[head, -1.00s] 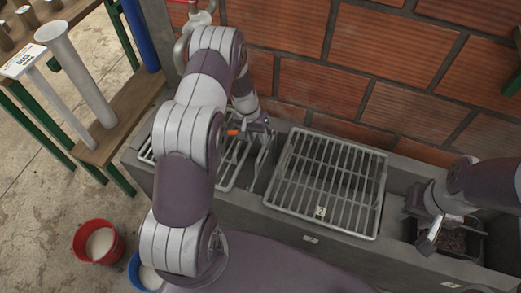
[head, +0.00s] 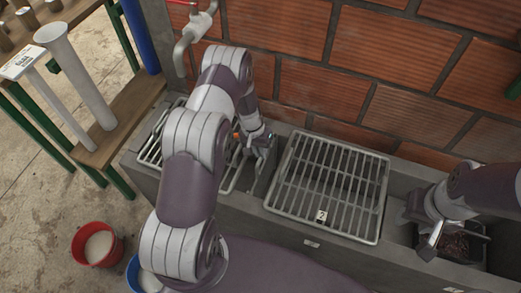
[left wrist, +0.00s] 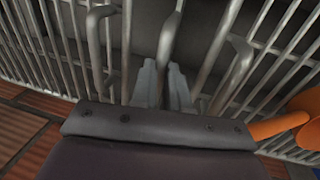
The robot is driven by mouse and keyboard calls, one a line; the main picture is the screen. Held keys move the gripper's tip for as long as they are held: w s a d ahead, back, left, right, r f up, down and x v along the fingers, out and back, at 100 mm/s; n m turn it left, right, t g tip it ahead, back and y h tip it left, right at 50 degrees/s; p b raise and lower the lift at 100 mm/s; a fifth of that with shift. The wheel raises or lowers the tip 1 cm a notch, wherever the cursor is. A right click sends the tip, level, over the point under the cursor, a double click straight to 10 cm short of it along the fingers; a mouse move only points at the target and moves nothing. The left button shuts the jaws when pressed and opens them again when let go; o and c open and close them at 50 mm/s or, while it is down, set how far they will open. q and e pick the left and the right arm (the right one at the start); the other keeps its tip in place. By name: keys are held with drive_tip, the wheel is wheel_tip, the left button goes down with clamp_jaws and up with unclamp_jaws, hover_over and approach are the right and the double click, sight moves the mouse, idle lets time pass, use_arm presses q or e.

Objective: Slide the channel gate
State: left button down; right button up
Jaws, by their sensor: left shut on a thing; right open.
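My left gripper (head: 262,152) is at the gap between the two metal grates on the grey concrete channel (head: 262,205). In the left wrist view its fingers (left wrist: 162,88) are closed around a thin upright grey bar (left wrist: 170,42), which looks like part of the channel gate. The gate's plate cannot be made out; the gripper and arm hide much of that spot. My right gripper (head: 432,236) is open and empty, over the right end of the channel beside a dark tray (head: 482,240).
A grate (head: 380,205) with a number tag covers the middle of the channel; another grate (head: 150,155) lies to the left. A brick wall (head: 400,70) stands close behind. A tap (head: 188,45) is at the upper left. A red bucket (head: 76,245) and a blue bucket (head: 134,272) stand on the floor.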

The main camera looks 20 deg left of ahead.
use_arm(q)
wheel_tip(320, 180, up, 13)
drive_tip(key=p, duration=0.7)
drive_tip(key=shift+w, duration=0.1)
drive_tip(key=c, duration=1.1)
unclamp_jaws()
drive_tip(key=r, duration=0.4)
drive_tip(key=a+r, duration=0.1)
drive_tip(key=r, duration=0.3)
drive_tip(key=a+r, duration=0.1)
drive_tip(key=r, duration=0.3)
drive_tip(key=shift+a+r+p, duration=0.2)
drive_tip(key=shift+a+p, duration=0.05)
drive_tip(key=shift+p, duration=0.15)
